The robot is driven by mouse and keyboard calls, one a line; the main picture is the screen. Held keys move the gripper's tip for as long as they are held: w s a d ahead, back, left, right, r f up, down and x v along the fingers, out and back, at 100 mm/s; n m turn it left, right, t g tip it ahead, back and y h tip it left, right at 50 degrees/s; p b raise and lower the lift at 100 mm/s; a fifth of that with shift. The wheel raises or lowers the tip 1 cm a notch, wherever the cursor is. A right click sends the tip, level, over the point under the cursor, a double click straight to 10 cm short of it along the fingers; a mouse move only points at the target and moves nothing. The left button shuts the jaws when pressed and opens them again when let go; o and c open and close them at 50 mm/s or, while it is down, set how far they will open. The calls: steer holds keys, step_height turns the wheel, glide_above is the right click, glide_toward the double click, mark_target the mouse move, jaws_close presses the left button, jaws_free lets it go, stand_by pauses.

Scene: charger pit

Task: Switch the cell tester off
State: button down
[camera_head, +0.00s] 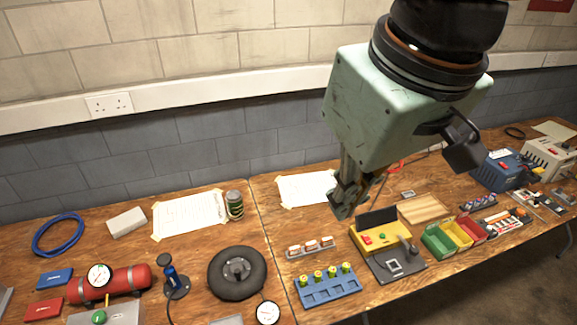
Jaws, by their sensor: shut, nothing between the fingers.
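The cell tester seems to be the yellow box (398,243) on the right-hand bench, with a red button (367,240), a green button (383,236) and a dark upright panel (378,217) at its back. Whether it is on cannot be told. My gripper (342,208) points down, shut and empty. In the picture it is just left of and above the tester, apart from the buttons. Its exact height and depth are hard to judge.
A dark plate (408,268) lies before the tester. A blue rack (325,289) with several cells stands front left, and green, yellow and red bins (437,242) right. A wooden board (423,208) lies behind the bins. A taped paper (303,190) lies behind left.

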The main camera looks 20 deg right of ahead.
steer(key=w+d+f+n+g, duration=0.1)
steer(key=w+d+f+n, duration=0.15)
steer(key=w, duration=0.35)
steer(key=w+d+f+n, duration=0.2)
steer(key=w+d, duration=0.2)
steer(key=w, duration=0.1)
steer(key=n+g, duration=0.3)
steer(key=n, duration=0.9)
glide_above(365, 236)
step_height(365, 236, down, 28)
steer(key=shift+f+b, duration=0.15)
steer(key=shift+b, duration=0.15)
step_height(365, 236, down, 12)
steer(key=shift+f+b, duration=0.1)
steer(key=shift+b, duration=0.9)
steer(key=shift+f, duration=0.75)
steer(key=shift+w+f, duration=0.1)
